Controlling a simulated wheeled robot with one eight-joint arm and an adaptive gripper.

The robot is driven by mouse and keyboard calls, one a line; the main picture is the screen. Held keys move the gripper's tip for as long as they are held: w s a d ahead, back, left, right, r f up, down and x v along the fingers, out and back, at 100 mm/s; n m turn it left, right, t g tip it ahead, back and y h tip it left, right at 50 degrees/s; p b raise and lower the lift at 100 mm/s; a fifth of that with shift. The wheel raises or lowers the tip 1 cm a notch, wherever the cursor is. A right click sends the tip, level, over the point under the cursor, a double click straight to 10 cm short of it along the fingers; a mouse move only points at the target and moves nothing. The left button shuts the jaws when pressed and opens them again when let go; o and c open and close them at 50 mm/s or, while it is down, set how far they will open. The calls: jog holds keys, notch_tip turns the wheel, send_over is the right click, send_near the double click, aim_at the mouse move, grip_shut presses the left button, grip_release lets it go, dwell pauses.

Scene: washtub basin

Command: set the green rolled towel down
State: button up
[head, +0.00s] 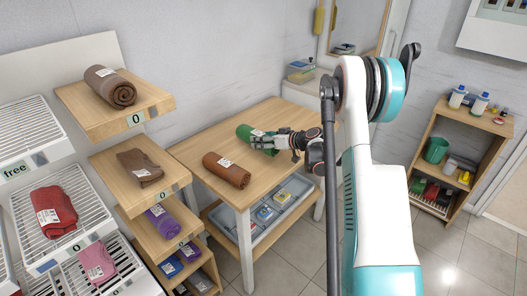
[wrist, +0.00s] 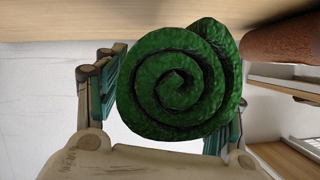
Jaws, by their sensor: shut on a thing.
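The green rolled towel (head: 246,134) is at the back of the small wooden table (head: 217,133), with a white label on it. My gripper (head: 280,141) is shut on it from the right side. In the wrist view the green towel's spiral end (wrist: 175,84) fills the middle, between the two fingers (wrist: 165,100). Whether the towel touches the tabletop or hangs just above it, I cannot tell. A brown rolled towel (head: 227,169) lies on the same table, in front of the green one. It shows at the right edge of the wrist view (wrist: 283,42).
Bare tabletop lies left of the green towel. A grey bin (head: 266,216) with small packages is under the table. Wooden shelves (head: 109,117) with towels stand at the left, beside white racks (head: 91,209). A wooden shelf unit (head: 463,121) with bottles stands at the right.

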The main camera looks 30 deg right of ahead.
jog(key=shift+f+b, duration=0.75)
jog(key=shift+f, duration=1.3)
jog(key=shift+f, duration=0.1)
jog(key=o, duration=1.1)
jog(key=shift+o, duration=0.2)
jog(key=shift+s, duration=0.1)
jog(key=p+v, duration=0.4)
jog(key=v, duration=0.8)
